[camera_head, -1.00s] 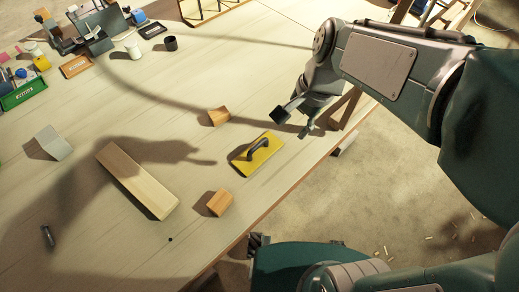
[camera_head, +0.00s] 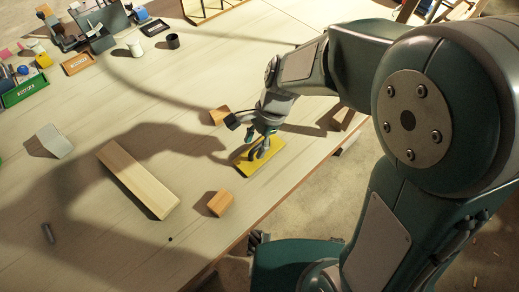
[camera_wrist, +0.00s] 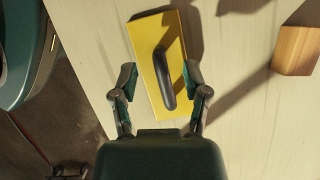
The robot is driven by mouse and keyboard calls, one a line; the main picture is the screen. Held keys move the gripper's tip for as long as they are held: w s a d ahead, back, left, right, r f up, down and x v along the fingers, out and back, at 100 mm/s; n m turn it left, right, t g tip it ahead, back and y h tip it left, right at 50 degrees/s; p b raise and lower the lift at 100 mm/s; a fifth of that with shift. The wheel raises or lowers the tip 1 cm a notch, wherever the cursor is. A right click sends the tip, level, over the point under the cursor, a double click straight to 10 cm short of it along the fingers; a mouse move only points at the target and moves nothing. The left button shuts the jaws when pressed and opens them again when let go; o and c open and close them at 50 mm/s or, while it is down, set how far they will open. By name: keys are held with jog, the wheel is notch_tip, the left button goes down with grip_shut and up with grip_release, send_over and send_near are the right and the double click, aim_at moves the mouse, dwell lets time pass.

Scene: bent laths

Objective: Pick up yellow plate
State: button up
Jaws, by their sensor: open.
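The yellow plate (camera_head: 270,158) lies flat on the light wooden table near its right edge, with a dark handle on top. In the wrist view the yellow plate (camera_wrist: 147,50) runs lengthwise between my fingers, with its dark handle (camera_wrist: 164,80) in the middle. My gripper (camera_head: 256,148) is over the plate and partly hides it in the head view. In the wrist view my gripper (camera_wrist: 160,85) is open, with one finger on each side of the plate and handle. I cannot tell the exact height of the fingertips above the plate.
Wooden blocks lie close by: one (camera_head: 219,115) behind the plate, one (camera_head: 219,203) in front. A long wooden block (camera_head: 138,180) and a grey wedge (camera_head: 52,141) lie to the left. The table's edge is close on the right. Trays and cups stand at the far left.

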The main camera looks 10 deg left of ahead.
aim_at(255, 150)
jog(key=x, duration=0.4)
jog(key=shift+f, duration=0.1)
jog(key=shift+d, duration=0.1)
grip_shut()
jog(key=shift+d, duration=0.1)
